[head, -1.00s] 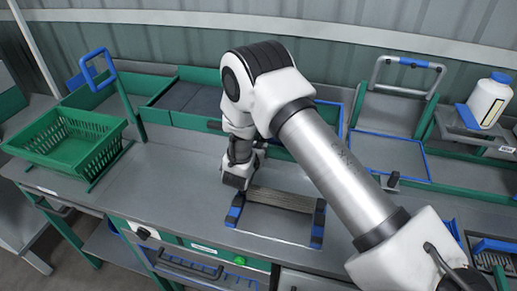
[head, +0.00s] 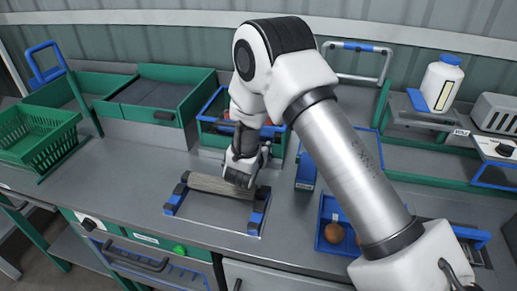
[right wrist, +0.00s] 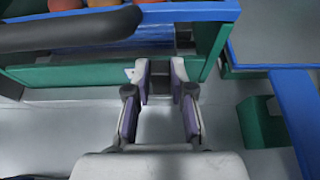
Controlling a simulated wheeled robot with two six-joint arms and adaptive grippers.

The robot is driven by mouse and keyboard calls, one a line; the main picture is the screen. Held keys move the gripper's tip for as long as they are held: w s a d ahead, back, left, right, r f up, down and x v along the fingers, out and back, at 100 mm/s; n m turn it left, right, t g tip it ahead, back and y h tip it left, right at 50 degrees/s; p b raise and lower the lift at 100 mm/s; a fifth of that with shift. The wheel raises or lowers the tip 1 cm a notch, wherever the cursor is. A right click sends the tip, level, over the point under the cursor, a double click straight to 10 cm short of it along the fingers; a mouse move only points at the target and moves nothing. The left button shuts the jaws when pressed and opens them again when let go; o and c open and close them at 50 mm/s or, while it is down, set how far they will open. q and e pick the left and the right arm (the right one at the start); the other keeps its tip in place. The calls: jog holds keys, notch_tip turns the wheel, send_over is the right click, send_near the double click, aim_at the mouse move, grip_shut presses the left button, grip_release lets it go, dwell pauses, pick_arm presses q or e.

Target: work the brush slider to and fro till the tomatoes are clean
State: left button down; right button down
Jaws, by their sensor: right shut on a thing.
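The brush unit is a long grey-brown ribbed bar (head: 210,185) lying between two blue and black end rails (head: 257,215) on the bench. My right gripper (head: 240,180) is down at the bar's right end, next to the right rail. It is shut on a small part there, which I take to be the brush slider; the fingers hide most of it. In the right wrist view the two fingertips (right wrist: 161,80) stand close together with a dark part between them. Tomatoes (right wrist: 65,4) show in a blue-rimmed green bin. A brownish tomato (head: 334,232) lies in a small blue tray (head: 322,247). My left gripper is not in view.
The blue-rimmed green bin (head: 207,123) stands just behind the brush unit. A green basket (head: 40,145) is at the left. A white bottle (head: 441,83) stands back right. The bench left of the brush is clear.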

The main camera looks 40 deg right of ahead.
jog(key=c, duration=1.1)
grip_release()
jog(key=shift+o, duration=0.5)
jog(key=shift+w+d+f, duration=0.15)
jog(key=shift+f, duration=0.05)
jog(key=v, duration=1.2)
